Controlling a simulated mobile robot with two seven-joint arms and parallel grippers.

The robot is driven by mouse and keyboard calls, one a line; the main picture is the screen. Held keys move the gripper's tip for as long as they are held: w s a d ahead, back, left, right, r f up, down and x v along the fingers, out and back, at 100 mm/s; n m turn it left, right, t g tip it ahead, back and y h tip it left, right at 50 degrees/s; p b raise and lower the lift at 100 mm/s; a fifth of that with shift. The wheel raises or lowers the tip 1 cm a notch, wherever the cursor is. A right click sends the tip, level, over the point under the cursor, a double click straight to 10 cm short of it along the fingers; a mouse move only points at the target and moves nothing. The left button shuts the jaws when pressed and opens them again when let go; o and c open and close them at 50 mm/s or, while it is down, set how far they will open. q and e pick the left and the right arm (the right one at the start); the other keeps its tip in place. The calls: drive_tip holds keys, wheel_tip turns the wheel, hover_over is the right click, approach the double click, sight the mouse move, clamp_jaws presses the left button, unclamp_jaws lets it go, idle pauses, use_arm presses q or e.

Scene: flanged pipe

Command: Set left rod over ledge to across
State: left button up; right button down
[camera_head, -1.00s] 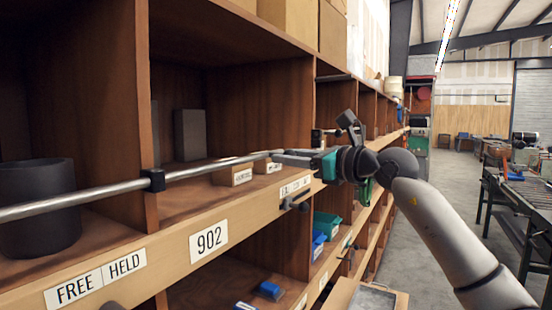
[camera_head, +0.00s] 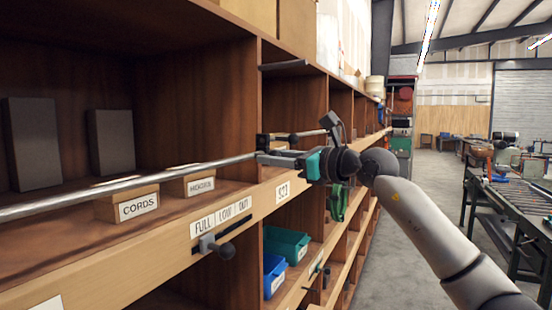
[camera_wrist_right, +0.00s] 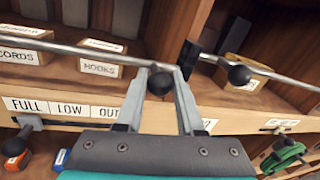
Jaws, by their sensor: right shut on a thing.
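The left rod (camera_head: 130,184) is a long grey metal bar running along the front of the shelf bay, above the wooden ledge (camera_head: 140,249). Its far end reaches my right gripper (camera_head: 270,157); its near end is out of view. In the right wrist view the rod (camera_wrist_right: 85,46) comes in from the left, and a black ball knob (camera_wrist_right: 160,83) sits between the fingers of my right gripper (camera_wrist_right: 160,75). The gripper is shut on the rod at this knob end. My left gripper is not in view.
A second rod (camera_wrist_right: 275,80) with a black knob lies to the right. Boxes marked CORDS (camera_head: 128,205) and HOOKS (camera_head: 198,182) stand behind the left rod. A slider with a black knob (camera_head: 226,250) juts from the ledge front.

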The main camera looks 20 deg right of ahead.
drive_tip(key=shift+d, duration=0.15)
drive_tip(key=c, duration=1)
unclamp_jaws()
drive_tip(key=shift+r, duration=0.1)
drive_tip(key=o, duration=0.5)
drive_tip(key=shift+w+d, duration=0.1)
drive_tip(key=shift+w, duration=0.05)
drive_tip(key=shift+c, duration=0.2)
